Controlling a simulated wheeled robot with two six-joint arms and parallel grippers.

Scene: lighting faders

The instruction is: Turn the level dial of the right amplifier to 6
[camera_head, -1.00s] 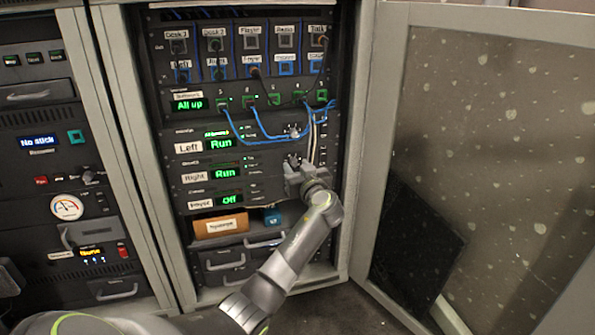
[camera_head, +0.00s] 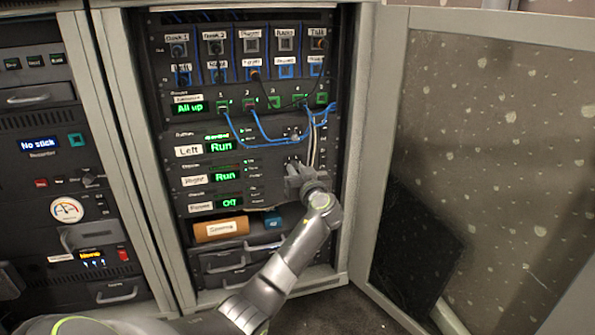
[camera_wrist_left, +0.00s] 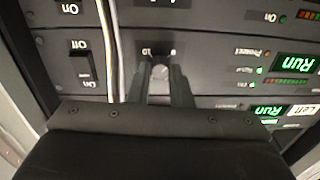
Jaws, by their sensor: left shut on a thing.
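The right amplifier (camera_head: 195,180) sits in the middle rack, below the left amplifier (camera_head: 188,151); its display reads Run in green. My left gripper (camera_head: 292,168) is at the right part of the right amplifier's front. In the left wrist view, which looks upside down, the fingers (camera_wrist_left: 163,78) are shut on the level dial (camera_wrist_left: 160,72), a small grey round knob. A printed 10 and another digit show beside the fingertips. The dial's pointer and most of its scale are hidden. My right gripper is not in view.
White and blue cables (camera_head: 262,135) hang close to the gripper, and a pale cable pair (camera_wrist_left: 112,50) runs beside the fingers. An Off/On rocker switch (camera_wrist_left: 84,68) is beyond it. An open rack door (camera_head: 480,130) stands to the right. An orange-brown box (camera_head: 221,228) lies below.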

